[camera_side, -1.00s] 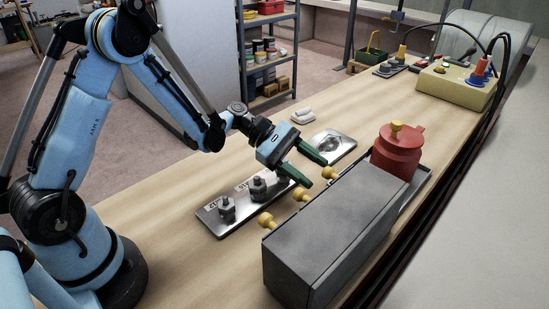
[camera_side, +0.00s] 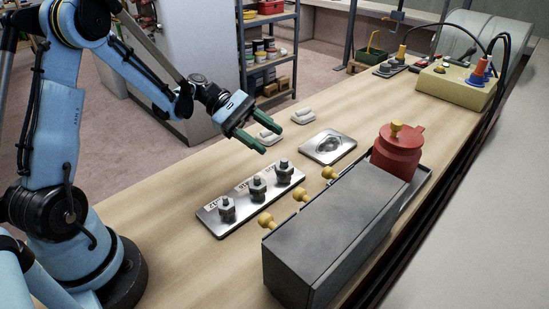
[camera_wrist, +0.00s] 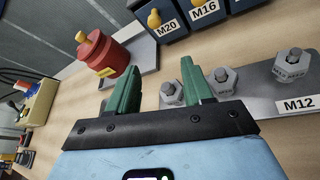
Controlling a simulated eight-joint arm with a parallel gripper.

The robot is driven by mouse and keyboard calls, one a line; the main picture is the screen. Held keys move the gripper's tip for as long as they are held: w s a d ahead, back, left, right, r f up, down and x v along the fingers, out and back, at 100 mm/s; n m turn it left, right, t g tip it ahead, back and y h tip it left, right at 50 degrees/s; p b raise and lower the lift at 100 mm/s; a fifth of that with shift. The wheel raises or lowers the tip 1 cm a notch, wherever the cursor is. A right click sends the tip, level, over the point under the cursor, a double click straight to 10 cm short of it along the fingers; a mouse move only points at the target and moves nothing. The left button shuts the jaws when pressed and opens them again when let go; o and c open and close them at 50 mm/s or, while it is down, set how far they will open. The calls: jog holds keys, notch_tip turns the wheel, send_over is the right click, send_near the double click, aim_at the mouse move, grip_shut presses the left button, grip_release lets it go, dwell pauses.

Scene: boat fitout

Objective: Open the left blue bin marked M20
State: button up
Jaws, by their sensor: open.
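The M20 bin (camera_wrist: 167,27) shows at the top of the wrist view, a dark blue front with a white label and a yellow knob (camera_wrist: 154,19). It is the left one of the bins visible there, beside the red pot, and looks closed. In the side view the grey bin case (camera_side: 335,230) hides the bin fronts, but their yellow knobs stick out in a row; the farthest knob (camera_side: 329,172) is nearest the red pot. My gripper (camera_side: 269,141) is open and empty, above the bench, apart from the knobs. Its green fingers also show in the wrist view (camera_wrist: 157,72).
A metal plate (camera_side: 208,218) with three large bolts lies in front of the bins. The red pot (camera_side: 397,150) stands in a tray beside the case. A metal dish (camera_side: 328,146) and white pieces (camera_side: 303,115) lie farther back.

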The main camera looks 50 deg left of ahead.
aim_at(324, 170)
jog(key=s+r+m+t+y, duration=0.35)
jog(key=s+m+y, duration=0.85)
jog(key=m, duration=0.4)
jog(key=w+d+n+h, duration=0.1)
jog(key=w+n, duration=0.1)
jog(key=n, duration=0.1)
jog(key=w+d+n+g+h, duration=0.1)
jog(key=w+n, duration=0.1)
jog(key=w+d+f+n+g+h, duration=0.1)
jog(key=w+n, duration=0.1)
jog(key=n, duration=0.1)
jog(key=shift+w+d+n+g+h, duration=0.2)
jog(key=shift+w+n+g+h, duration=0.1)
jog(key=shift+h, duration=0.1)
jog(key=w+a+n+h, duration=0.1)
jog(key=w+n+h, duration=0.5)
jog(key=n+h, duration=0.15)
jog(key=shift+g+h, duration=0.35)
jog(key=shift+g, duration=0.1)
jog(key=x, duration=1.2)
jog(key=shift+s+f, duration=0.3)
